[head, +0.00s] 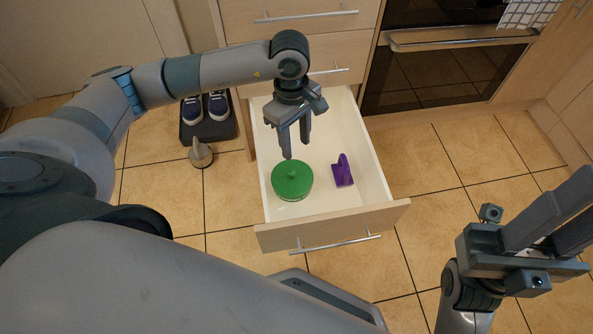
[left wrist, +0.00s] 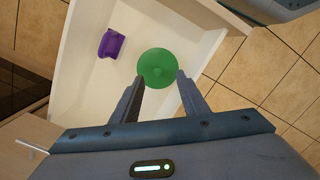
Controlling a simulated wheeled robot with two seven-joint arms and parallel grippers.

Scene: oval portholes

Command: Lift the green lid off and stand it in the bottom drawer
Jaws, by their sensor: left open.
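The green lid (head: 292,178) is round with a small knob on top. It is inside the pulled-out bottom drawer (head: 325,224), near the front left corner; what is under it is hidden. In the left wrist view the lid (left wrist: 158,66) lies just beyond and between my fingertips. My left gripper (head: 297,150) is open and empty, pointing down above the back edge of the lid, apparently apart from it. My right gripper (head: 572,205) is at the right edge, away from the drawer, fingers spread with nothing seen between them.
A purple holder (head: 343,173) with an upright part stands in the drawer right of the lid; it also shows in the left wrist view (left wrist: 110,44). Dark shoes (head: 206,106) on a tray and a grey doorstop-like object (head: 200,154) are on the floor at left. The drawer's back is bare.

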